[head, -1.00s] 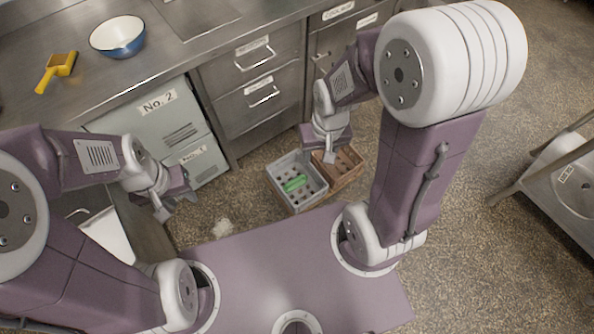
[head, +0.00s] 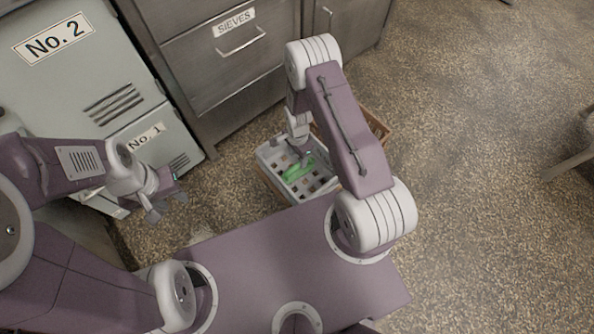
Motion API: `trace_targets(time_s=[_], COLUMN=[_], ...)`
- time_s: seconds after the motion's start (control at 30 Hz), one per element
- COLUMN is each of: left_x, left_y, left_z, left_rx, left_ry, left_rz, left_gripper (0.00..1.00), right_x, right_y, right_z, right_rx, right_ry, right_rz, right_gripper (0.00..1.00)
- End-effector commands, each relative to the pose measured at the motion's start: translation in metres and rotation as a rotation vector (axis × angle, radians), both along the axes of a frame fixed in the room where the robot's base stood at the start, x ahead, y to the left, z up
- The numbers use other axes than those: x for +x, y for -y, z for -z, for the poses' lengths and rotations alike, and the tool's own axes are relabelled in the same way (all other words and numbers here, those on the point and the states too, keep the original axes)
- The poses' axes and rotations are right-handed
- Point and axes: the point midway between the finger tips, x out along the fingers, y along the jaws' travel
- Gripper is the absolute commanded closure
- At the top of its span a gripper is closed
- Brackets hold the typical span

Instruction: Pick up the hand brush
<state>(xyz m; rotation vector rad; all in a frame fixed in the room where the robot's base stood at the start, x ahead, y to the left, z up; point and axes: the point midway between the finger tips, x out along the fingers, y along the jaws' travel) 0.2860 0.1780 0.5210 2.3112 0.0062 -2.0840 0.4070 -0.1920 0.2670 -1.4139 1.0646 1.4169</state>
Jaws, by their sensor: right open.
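The green hand brush (head: 291,174) lies in a light grey slotted crate (head: 326,187) on the floor in the head view. Its fine shape is too small to make out. My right gripper (head: 305,159) reaches down into the crate right at the brush, open, and partly covers it. I cannot tell whether its fingers touch the brush. My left gripper (head: 167,205) hangs empty over the floor to the left, with its fingers apart.
A brown crate (head: 377,127) stands directly behind the grey one, partly hidden by my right arm. Steel drawers (head: 222,58) and a pale cabinet (head: 78,70) stand behind and left. The floor (head: 480,190) on the right is open.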

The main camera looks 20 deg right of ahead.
Motion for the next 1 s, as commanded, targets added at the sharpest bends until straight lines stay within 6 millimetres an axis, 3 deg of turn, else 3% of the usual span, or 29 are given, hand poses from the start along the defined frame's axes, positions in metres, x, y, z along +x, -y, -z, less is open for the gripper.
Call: trace_targets(time_s=[0.2,0.43,0.7,0.9,0.93,1.0], left_x=[0.000,0.000,0.000,0.000,0.000,0.000], left_y=[0.000,0.000,0.000,0.000,0.000,0.000], left_z=[0.028,0.035,0.075,0.072,0.072,0.072], left_rx=[0.000,0.000,0.000,0.000,0.000,0.000], left_ry=[0.000,0.000,-0.001,0.000,0.000,0.000], left_rz=[0.000,0.000,0.000,0.000,0.000,0.000], left_gripper=[0.64,0.64,0.64,0.64,0.64,0.64], right_x=[0.000,0.001,0.004,0.005,0.005,0.005], right_y=[0.000,0.000,0.000,0.000,0.000,0.000], right_z=[0.036,0.045,0.091,0.089,0.088,0.088], right_rx=[-0.001,0.000,0.000,0.000,0.000,0.000], right_ry=[-0.002,-0.001,-0.003,-0.001,-0.001,-0.001], right_rz=[-0.002,-0.003,-0.003,-0.003,-0.003,-0.003], right_gripper=[0.51,0.51,0.51,0.51,0.54,0.73])
